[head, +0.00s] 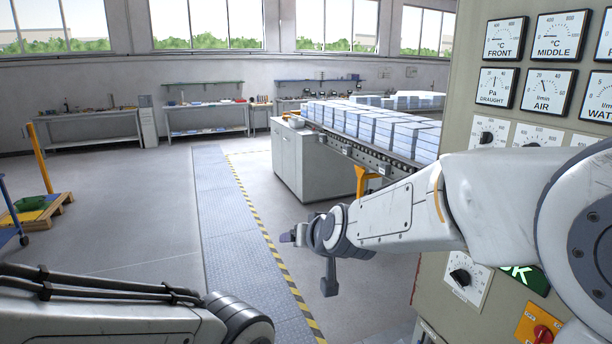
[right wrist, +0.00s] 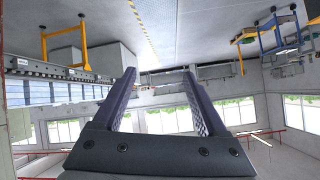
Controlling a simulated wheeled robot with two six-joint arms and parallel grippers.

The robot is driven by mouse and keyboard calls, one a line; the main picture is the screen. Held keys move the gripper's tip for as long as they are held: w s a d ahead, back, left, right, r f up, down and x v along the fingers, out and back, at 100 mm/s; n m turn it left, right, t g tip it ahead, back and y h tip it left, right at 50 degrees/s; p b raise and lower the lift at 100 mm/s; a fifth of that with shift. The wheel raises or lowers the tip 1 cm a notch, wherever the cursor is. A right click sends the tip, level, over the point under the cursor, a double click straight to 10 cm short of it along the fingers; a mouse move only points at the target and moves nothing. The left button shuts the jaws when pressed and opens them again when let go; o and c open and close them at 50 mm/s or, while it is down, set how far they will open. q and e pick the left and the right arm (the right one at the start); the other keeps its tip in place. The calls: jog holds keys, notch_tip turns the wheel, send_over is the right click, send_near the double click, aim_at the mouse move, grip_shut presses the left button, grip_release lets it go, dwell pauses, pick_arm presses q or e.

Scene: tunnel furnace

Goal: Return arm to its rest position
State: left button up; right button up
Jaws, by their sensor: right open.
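My right arm comes in from the right in the head view, in front of the control panel (head: 470,200). Its gripper (head: 290,237) points left over the floor. In the right wrist view the two fingers of the right gripper (right wrist: 160,88) stand apart with nothing between them, so it is open and empty. My left arm shows only in part at the bottom left of the head view; its gripper is out of view.
A conveyor with stacked blocks (head: 385,128) and a grey cabinet (head: 300,163) stand behind. The floor (head: 150,215) at left centre is clear.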

jog(key=s+a+f+n+g, duration=0.1)
jog(key=s+f+n+g, duration=0.2)
jog(key=s, duration=0.7)
jog(key=s+f+n+g, duration=0.1)
jog(key=s+f+g, duration=0.3)
jog(key=s, duration=0.5)
jog(key=s+d+f+n+g+h, duration=0.1)
jog(key=s+d+f, duration=0.1)
jog(key=s, duration=0.5)
jog(key=s+d+f+n+g+h, duration=0.1)
jog(key=s+d+f+g+h, duration=0.1)
jog(key=s+d, duration=0.2)
jog(key=s, duration=0.2)
jog(key=shift+s+d, duration=0.3)
jog(key=shift+s, duration=0.05)
